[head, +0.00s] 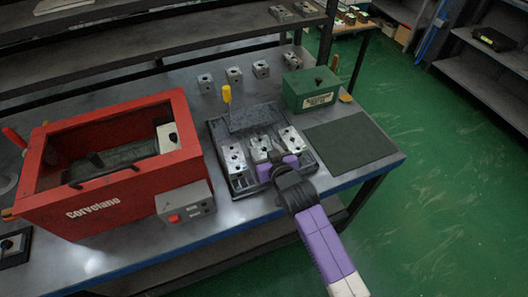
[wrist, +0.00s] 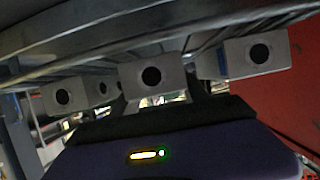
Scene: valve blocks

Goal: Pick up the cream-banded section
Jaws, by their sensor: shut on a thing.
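A black tray (head: 232,188) on the bench holds three pale metal valve sections side by side. My gripper (head: 270,161) reaches into it from the front right and is shut on the middle section (head: 259,143). The left section (head: 234,157) and right section (head: 292,138) stand apart from the jaws. In the wrist view, the held section (wrist: 150,78) shows its round dark bore just above my gripper's dark body. No cream band is clear on any section; the jaws hide the lower part of the middle one.
A red box marked Corvelano (head: 110,207) with a grey control box (head: 185,203) stands left of the tray. A green box (head: 311,92) and a dark mat (head: 351,140) lie to the right. Several blocks (head: 234,75) stand behind.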

